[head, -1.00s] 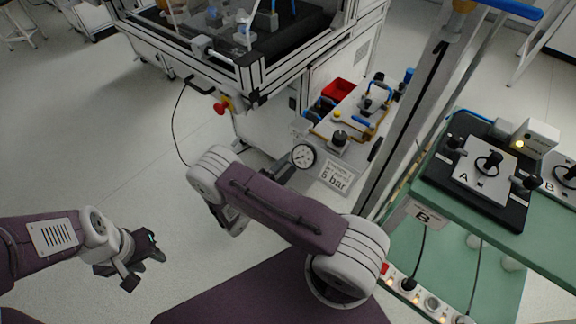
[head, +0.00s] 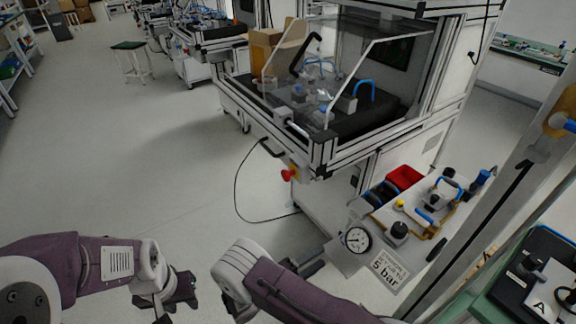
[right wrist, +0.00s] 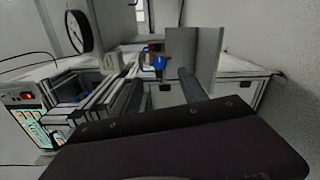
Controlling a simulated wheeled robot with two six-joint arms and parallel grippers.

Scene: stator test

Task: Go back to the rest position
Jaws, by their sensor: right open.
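My left gripper (head: 176,300) is at the lower left of the head view, held over bare floor. Nothing shows in it, but its dark fingers are too small and foreshortened to tell how far apart they are.
A framed workstation (head: 330,150) with a clear guard stands ahead. Right of it, a panel with a pressure gauge (head: 356,239), a "5 bar" sign (head: 386,270) and a red bin (head: 403,178) lies close to my right arm. A green bench (head: 500,290) is at the right edge.

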